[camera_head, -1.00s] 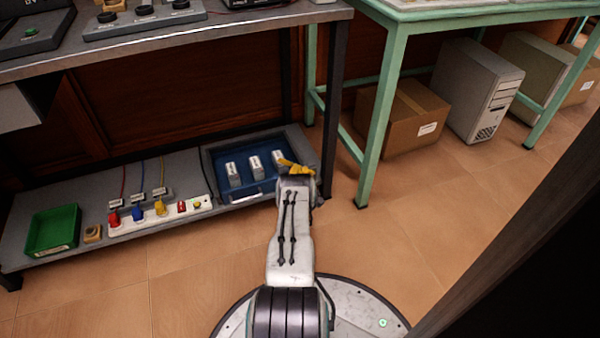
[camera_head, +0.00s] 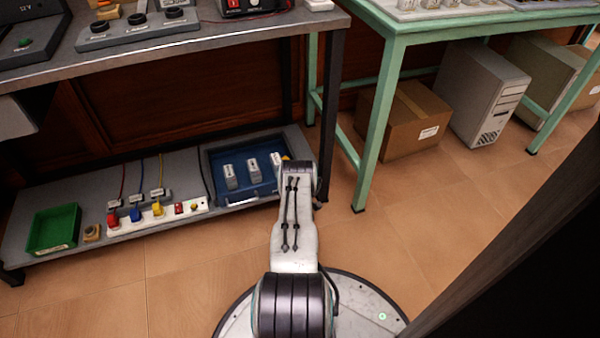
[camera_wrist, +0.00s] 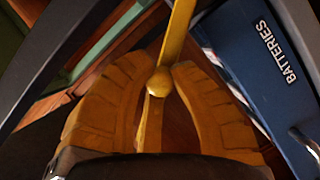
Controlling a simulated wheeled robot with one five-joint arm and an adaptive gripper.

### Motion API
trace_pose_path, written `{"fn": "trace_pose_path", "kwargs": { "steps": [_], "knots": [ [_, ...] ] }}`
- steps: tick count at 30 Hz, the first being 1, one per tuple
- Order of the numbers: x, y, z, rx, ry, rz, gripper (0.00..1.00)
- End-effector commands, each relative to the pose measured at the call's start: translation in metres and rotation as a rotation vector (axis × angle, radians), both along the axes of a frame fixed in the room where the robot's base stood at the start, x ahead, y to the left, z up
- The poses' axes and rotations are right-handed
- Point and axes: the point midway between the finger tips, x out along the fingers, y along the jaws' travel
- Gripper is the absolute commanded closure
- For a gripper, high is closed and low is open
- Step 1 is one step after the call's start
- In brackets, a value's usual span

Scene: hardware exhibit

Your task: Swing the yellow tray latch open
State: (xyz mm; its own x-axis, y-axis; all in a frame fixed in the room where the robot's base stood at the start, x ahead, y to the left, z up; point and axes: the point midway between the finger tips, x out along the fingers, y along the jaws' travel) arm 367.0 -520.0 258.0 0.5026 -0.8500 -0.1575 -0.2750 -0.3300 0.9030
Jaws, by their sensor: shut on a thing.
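The yellow latch (camera_wrist: 179,35) shows in the wrist view as a narrow bar with a round knob at its lower end. My gripper (camera_wrist: 158,78) has its ribbed yellow-orange fingers closed around the knob end. The blue tray (camera_wrist: 245,50), lettered BATTERIES, is to the right of the fingers there. In the head view the blue tray (camera_head: 240,191) sits on the low shelf with three pale batteries (camera_head: 253,169) in it. My wrist hides most of the fingers and latch there; only a bit of yellow shows at the tray's right end.
The low shelf (camera_head: 80,185) also holds a green bin (camera_head: 54,229) and a white strip (camera_head: 155,218) with coloured plugs, left of the tray. A dark table leg (camera_head: 331,120) stands close right of my wrist. The floor in front is clear.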

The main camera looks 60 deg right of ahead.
Motion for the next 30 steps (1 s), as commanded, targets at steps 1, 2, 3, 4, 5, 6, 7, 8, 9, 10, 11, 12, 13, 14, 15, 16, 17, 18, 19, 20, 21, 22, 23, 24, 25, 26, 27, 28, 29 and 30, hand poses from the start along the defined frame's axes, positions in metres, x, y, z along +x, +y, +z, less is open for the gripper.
{"fn": "trace_pose_path", "kwargs": {
  "steps": [1, 2, 3, 4, 5, 6, 7, 8, 9, 10, 11, 12, 13, 14, 15, 16, 17, 18, 19, 20, 21, 22, 23, 24, 25, 26, 27, 28, 29, 30],
  "knots": [
    [-0.008, 0.001, -0.008, 0.019, 0.012, -0.010, 1.00],
    [-0.008, 0.001, -0.008, 0.019, 0.012, -0.010, 1.00],
    [-0.008, 0.001, -0.009, 0.019, 0.012, -0.010, 0.78],
    [-0.008, 0.001, -0.008, 0.019, 0.012, -0.010, 0.75],
    [-0.008, 0.001, -0.008, 0.018, 0.011, -0.010, 0.73],
    [-0.007, 0.001, -0.008, 0.017, 0.011, -0.010, 0.69],
    [-0.007, 0.000, -0.007, 0.016, 0.011, -0.010, 0.67],
    [-0.007, 0.000, -0.007, 0.015, 0.011, -0.009, 0.64],
    [-0.006, 0.000, -0.007, 0.014, 0.010, -0.009, 0.60],
    [-0.006, 0.000, -0.006, 0.014, 0.010, -0.008, 0.58],
    [-0.006, 0.000, -0.006, 0.013, 0.009, -0.008, 0.55],
    [-0.005, 0.000, -0.005, 0.012, 0.008, -0.008, 0.54],
    [-0.005, 0.000, -0.005, 0.011, 0.008, -0.007, 0.54],
    [-0.005, 0.000, -0.004, 0.010, 0.007, -0.006, 0.54],
    [-0.004, 0.000, -0.004, 0.009, 0.007, -0.006, 0.54],
    [-0.004, 0.000, -0.004, 0.008, 0.006, -0.006, 0.54],
    [-0.004, 0.000, -0.004, 0.008, 0.006, -0.005, 0.54],
    [-0.004, 0.000, -0.003, 0.008, 0.006, -0.005, 0.54],
    [-0.004, 0.000, -0.003, 0.007, 0.005, -0.006, 0.54],
    [-0.004, 0.000, -0.003, 0.007, 0.005, -0.006, 0.54],
    [-0.004, 0.001, -0.003, 0.008, 0.006, -0.004, 0.54],
    [-0.005, 0.002, -0.003, 0.008, 0.006, -0.004, 0.54],
    [-0.005, 0.003, -0.002, 0.008, 0.006, -0.004, 0.54],
    [-0.006, 0.005, -0.002, 0.007, 0.005, -0.005, 0.54],
    [-0.008, 0.007, -0.002, 0.008, 0.006, -0.004, 0.54],
    [-0.009, 0.009, -0.001, 0.008, 0.006, -0.004, 0.54],
    [-0.011, 0.013, 0.000, 0.008, 0.006, -0.005, 0.54],
    [-0.012, 0.015, 0.000, 0.008, 0.006, -0.005, 0.54],
    [-0.014, 0.018, 0.001, 0.009, 0.006, -0.005, 0.54],
    [-0.017, 0.023, 0.002, 0.009, 0.006, -0.005, 0.54]
  ]
}}
